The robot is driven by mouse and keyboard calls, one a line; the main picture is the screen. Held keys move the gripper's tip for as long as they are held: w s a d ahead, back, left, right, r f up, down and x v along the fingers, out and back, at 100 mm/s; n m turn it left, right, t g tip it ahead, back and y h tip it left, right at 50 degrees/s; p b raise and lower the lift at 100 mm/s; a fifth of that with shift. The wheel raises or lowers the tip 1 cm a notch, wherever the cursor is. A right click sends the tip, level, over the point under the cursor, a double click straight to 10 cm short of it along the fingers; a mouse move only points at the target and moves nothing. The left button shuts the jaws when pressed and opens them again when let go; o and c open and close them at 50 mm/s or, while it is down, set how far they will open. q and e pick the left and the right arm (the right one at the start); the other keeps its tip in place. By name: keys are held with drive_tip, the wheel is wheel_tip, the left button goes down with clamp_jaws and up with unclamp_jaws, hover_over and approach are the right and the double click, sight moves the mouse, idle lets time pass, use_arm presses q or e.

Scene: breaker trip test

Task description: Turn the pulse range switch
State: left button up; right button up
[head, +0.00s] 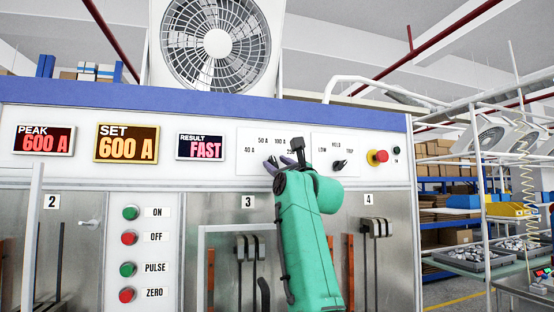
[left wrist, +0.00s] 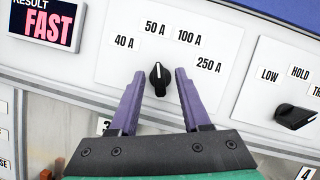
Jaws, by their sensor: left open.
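The pulse range switch (left wrist: 159,79) is a small black knob with a white pointer line on a white plate. The plate is marked 40 A, 50 A, 100 A and 250 A. In the left wrist view its pointer is roughly upright, between the 50 A and 100 A labels. My left gripper (left wrist: 158,76) is open, with one purple finger on each side of the knob and a visible gap to both. In the head view the green left arm reaches up to the plate, and the gripper (head: 284,163) hides the knob. My right gripper is out of view.
A second black switch (left wrist: 296,117), marked LOW and HOLD, sits on the plate to the right. A red emergency button (head: 378,157) on yellow is further right. Red displays including the RESULT display (head: 200,147) are at left. Push buttons (head: 129,239) line the lower left panel.

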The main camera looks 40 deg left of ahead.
use_arm(q)
drive_tip(key=shift+a+f, duration=0.1)
clamp_jaws()
drive_tip(key=shift+f+m+t+b, duration=0.15)
drive_tip(key=shift+m+t+b, duration=0.15)
drive_tip(key=shift+m+b, duration=0.3)
drive_tip(key=m+t+b, duration=0.1)
drive_tip(key=m+b, duration=0.2)
drive_tip(key=m+t+h+b, duration=0.1)
drive_tip(key=m+b, duration=0.1)
drive_tip(key=b, duration=0.1)
drive_tip(key=shift+s+f+m+t+h, duration=0.1)
drive_tip(key=shift+m+t+h, duration=0.2)
drive_tip(key=shift+m, duration=0.1)
drive_tip(key=m+b, duration=0.1)
drive_tip(key=m+t+h+b, duration=0.1)
drive_tip(key=shift+a+r+m, duration=0.1)
drive_tip(key=shift+r+m, duration=0.1)
drive_tip(key=shift+m, duration=0.2)
drive_tip(key=shift+r+m+t+h+b, duration=0.1)
drive_tip(key=shift+m+t+h+b, duration=0.25)
drive_tip(key=shift+m, duration=0.45)
unclamp_jaws()
